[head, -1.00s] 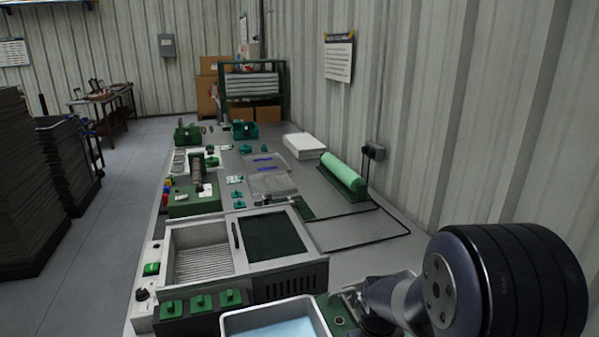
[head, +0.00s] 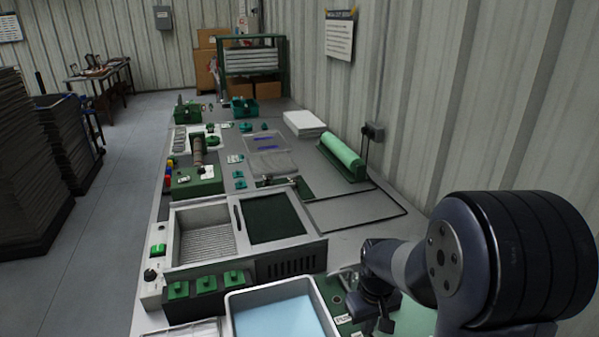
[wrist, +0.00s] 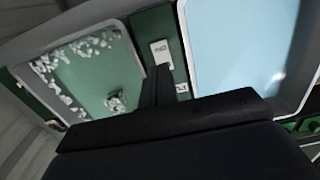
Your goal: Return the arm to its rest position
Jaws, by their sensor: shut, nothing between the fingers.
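My arm shows at the lower right of the head view, with my gripper low beside the white-rimmed tray of blue liquid (head: 232,311). In the wrist view my gripper (wrist: 157,82) is a dark narrow pair of fingers, closed together with nothing between them. It is over the green strip between two trays. The blue tray (wrist: 186,30) is on its right. A white-rimmed tray with a pale green floor and scattered whitish pieces (wrist: 128,45) is on its left. I cannot tell how high the fingertips are above the surface.
A sink-like unit with a ribbed basin (head: 172,240) and a block with green knobs (head: 206,300) stand beside the blue tray. A green roll (head: 340,150) lies farther back near the wall. A dark stack (head: 25,160) stands left, across a clear floor aisle (head: 105,230).

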